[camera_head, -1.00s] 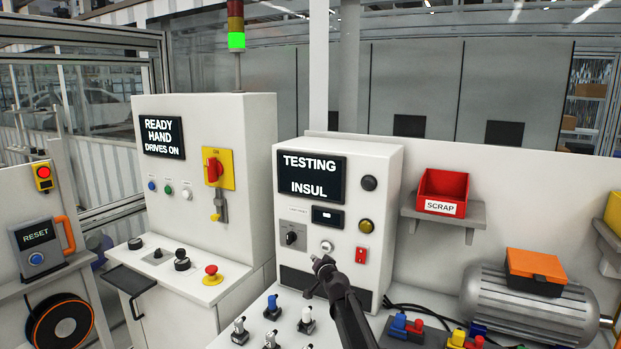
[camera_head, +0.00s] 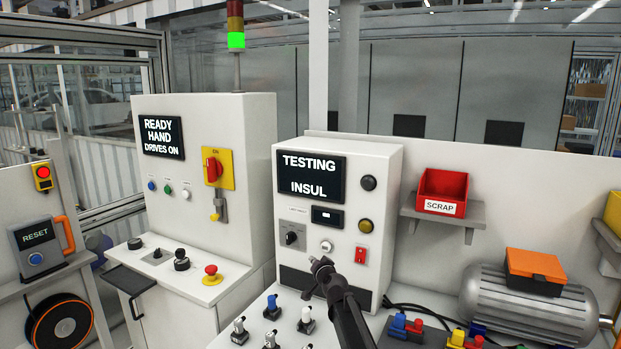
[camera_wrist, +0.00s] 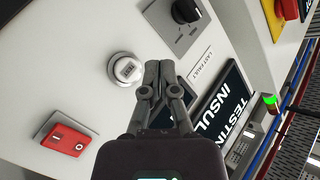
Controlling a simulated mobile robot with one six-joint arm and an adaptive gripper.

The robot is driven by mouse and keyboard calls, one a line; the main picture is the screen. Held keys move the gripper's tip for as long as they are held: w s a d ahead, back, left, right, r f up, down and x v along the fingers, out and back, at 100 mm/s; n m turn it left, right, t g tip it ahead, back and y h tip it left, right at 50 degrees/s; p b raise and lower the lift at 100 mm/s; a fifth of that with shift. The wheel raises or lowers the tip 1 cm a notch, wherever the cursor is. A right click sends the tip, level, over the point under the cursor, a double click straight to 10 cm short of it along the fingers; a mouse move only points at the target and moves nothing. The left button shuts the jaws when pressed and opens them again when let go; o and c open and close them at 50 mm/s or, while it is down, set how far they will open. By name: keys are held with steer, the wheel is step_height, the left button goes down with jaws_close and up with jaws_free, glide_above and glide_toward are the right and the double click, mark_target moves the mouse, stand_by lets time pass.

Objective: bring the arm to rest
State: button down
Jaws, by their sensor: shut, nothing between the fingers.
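My gripper (camera_head: 321,264) is in front of the lower part of the test box (camera_head: 290,262), with my dark arm reaching up from the bottom edge. In the wrist view my gripper (camera_wrist: 158,68) is shut and empty, its fingertips together. They lie beside a round white button (camera_wrist: 127,69) in the picture; I cannot tell how large the gap to the panel is. The test box's screen (camera_head: 311,177) reads "TESTING INSUL". My fingers hide part of the small display on the panel.
A red rocker switch (camera_head: 361,255) and a black rotary knob (camera_head: 292,237) are on the panel near my gripper. Several connectors (camera_head: 270,339) stand on the bench below. A motor (camera_head: 525,305) lies to the right. A red scrap bin (camera_head: 442,192) sits on a shelf.

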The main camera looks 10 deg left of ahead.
steer(key=s+d+f+g+h, duration=0.2)
steer(key=s+d+f+g, duration=0.3)
steer(key=s+d, duration=0.4)
steer(key=s+d+f+n+g+h, duration=0.1)
steer(key=s+d+f+g, duration=0.4)
steer(key=s+d, duration=0.5)
steer(key=s+d+f+n+g+h, duration=0.1)
steer(key=s+d+f+g+h, duration=0.3)
steer(key=s+d, duration=0.5)
steer(key=shift+s+d+f+g, duration=0.15)
steer(key=shift+s+f, duration=0.15)
steer(key=shift+s, duration=1.45)
steer(key=shift+s+f+g, duration=0.1)
steer(key=shift+s+f, duration=0.25)
steer(key=shift+s, duration=1.45)
steer(key=shift+s+d+f+g, duration=0.15)
steer(key=shift+s+f, duration=0.15)
steer(key=shift+s, duration=1.45)
steer(key=shift+a, duration=0.1)
